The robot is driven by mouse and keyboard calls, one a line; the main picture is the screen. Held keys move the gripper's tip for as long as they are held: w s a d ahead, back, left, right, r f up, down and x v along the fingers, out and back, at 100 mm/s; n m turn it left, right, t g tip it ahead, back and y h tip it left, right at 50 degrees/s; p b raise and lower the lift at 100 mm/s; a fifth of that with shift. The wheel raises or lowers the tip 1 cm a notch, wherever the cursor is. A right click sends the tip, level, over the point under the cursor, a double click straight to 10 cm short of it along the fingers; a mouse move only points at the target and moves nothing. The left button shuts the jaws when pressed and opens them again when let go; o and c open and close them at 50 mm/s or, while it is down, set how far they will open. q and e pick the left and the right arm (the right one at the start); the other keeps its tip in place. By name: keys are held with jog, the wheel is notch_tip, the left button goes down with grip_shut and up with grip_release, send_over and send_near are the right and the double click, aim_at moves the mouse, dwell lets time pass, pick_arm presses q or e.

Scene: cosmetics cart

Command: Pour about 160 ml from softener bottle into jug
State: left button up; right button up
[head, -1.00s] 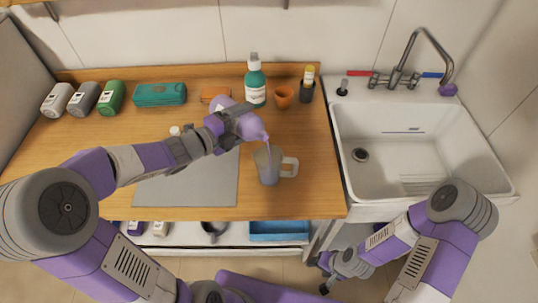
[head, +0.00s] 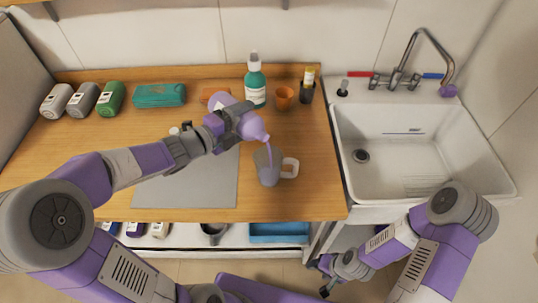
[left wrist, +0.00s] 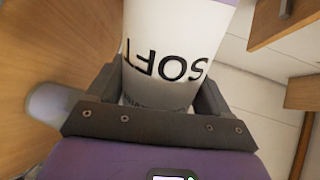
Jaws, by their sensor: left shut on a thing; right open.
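The softener bottle (head: 252,127) is light purple and tilted, its mouth pointing down to the right over the jug (head: 268,174). A thin purple stream (head: 270,148) runs from its mouth into the jug. The jug is grey and see-through, upright on the counter, with its handle to the right; its liquid level is too small to read. My left gripper (head: 236,122) is shut around the bottle. In the left wrist view the bottle's white label (left wrist: 172,60) shows "SOFT" between the fingers. My right gripper (head: 325,277) is open and empty, low in front of the sink cabinet.
A teal bottle (head: 255,85), an orange cup (head: 284,97) and a dark holder (head: 307,88) stand behind the jug. A grey mat (head: 190,190) lies left of it. Several bottles and a teal case (head: 160,95) stand at back left. The sink (head: 415,150) is right.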

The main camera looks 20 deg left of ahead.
pick_arm(q)
jog(key=shift+r, duration=0.2)
dwell(0.4)
jog(key=shift+d+f+m+y+b, duration=0.1)
jog(key=shift+m+y+b, duration=0.2)
jog(key=shift+m+b, duration=0.9)
dwell(1.6)
jog(key=shift+s+n+b, duration=0.1)
jog(key=shift+n+b, duration=0.2)
jog(key=shift+b, duration=0.25)
